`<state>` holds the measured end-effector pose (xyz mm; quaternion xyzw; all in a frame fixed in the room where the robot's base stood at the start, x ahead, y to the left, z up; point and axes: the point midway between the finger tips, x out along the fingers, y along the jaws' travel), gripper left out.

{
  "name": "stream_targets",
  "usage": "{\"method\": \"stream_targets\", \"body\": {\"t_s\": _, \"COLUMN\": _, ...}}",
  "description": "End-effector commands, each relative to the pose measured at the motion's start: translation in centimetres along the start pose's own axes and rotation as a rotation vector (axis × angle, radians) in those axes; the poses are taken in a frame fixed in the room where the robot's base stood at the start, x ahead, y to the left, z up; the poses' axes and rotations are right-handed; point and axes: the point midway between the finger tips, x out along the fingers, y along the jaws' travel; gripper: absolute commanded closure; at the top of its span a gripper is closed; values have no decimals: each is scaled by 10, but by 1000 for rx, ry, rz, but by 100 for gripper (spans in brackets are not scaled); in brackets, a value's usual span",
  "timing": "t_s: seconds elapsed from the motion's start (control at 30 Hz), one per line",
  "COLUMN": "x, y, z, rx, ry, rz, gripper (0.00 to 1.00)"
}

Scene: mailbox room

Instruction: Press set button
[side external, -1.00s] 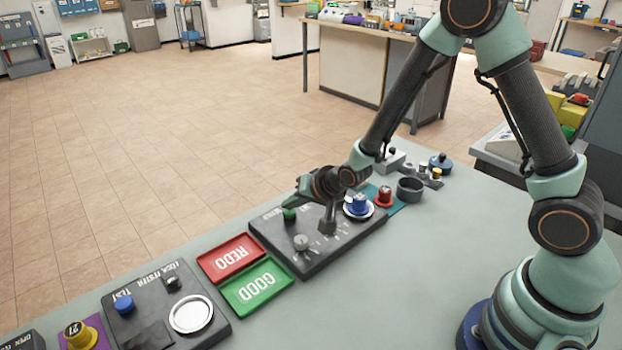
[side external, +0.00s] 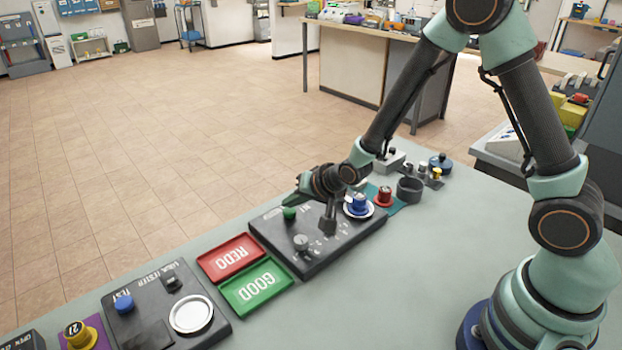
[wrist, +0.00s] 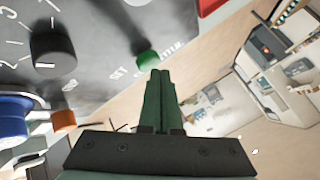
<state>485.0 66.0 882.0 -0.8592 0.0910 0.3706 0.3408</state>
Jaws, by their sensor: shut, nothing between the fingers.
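The green button (side external: 289,213) stands on the dark control panel (side external: 345,250), near its far left corner. The fingers and wrist hide part of the panel.
A grey dial knob (side external: 301,242) is on the same panel. A blue knob (side external: 359,203) and a red button (side external: 384,195) stand to the right. The near bench top is clear.

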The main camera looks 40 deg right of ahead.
Motion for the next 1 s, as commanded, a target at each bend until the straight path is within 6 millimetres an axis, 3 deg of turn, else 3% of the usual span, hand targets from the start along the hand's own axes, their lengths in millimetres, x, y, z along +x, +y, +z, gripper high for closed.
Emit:
{"method": "stream_targets", "body": {"t_s": 0.5, "x": -7, "y": -6, "z": -6, "rx": 0, "ry": 2, "rz": -2, "gripper": 100}}
{"method": "stream_targets", "body": {"t_s": 1.0, "x": -37, "y": -28, "z": -26, "rx": 0, "ry": 3, "rz": -3, "gripper": 100}}
